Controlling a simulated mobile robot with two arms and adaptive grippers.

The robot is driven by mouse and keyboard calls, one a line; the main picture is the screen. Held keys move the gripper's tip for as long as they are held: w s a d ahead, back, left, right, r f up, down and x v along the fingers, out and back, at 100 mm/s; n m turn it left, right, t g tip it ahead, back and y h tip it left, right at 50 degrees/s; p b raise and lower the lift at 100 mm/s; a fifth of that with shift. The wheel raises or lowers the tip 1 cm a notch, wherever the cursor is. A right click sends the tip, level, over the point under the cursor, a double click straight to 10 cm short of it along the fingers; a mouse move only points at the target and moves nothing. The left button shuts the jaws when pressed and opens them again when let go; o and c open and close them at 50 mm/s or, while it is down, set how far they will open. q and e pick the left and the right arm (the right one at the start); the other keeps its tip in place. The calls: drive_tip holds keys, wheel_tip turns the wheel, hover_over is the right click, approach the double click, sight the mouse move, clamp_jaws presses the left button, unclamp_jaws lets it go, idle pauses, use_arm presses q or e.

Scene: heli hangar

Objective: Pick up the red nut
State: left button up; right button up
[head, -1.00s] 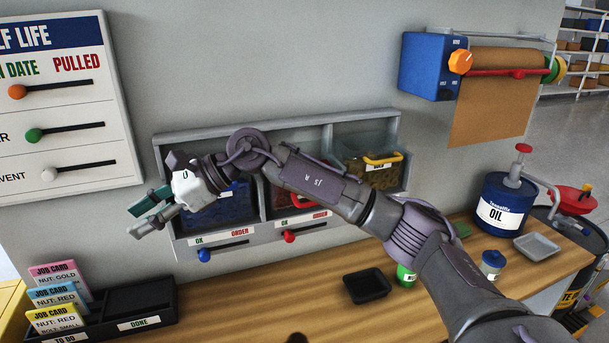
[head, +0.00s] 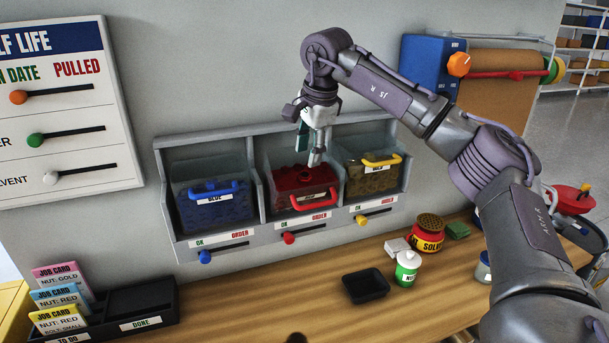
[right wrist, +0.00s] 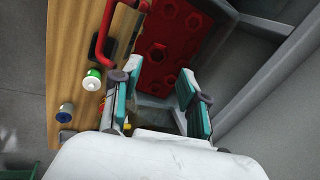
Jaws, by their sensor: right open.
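The red nuts (right wrist: 158,52) lie in the red bin (head: 290,203), the middle one of the wall rack; the head view shows their dark red tops. A red handle (head: 314,201) runs along the bin's front. My right gripper (head: 314,160) points down at the bin's opening, in front of its back wall. In the right wrist view my right gripper (right wrist: 155,98) has its two green-padded fingers apart with nothing between them, and the nuts show beyond the fingertips. Whether a finger touches a nut cannot be told. My left gripper is out of view.
A blue bin (head: 215,212) stands left of the red one, a gold bin (head: 372,182) right. Sliders sit below on the rack (head: 240,241).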

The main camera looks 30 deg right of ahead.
sight(305, 174)
drive_tip(key=shift+w+f, duration=0.1)
drive_tip(key=shift+f, duration=0.45)
drive_tip(key=shift+f+p, duration=0.35)
drive_tip(key=shift+p, duration=0.1)
drive_tip(key=p+x, duration=0.1)
drive_tip(key=x, duration=0.2)
drive_tip(key=shift+f+p, duration=0.3)
drive_tip(key=shift+p, duration=0.05)
drive_tip(key=shift+w+f, duration=0.15)
drive_tip(key=shift+f, duration=0.3)
drive_tip(key=shift+c, duration=0.4)
drive_tip(key=c, duration=0.6)
drive_tip(key=shift+r, duration=0.1)
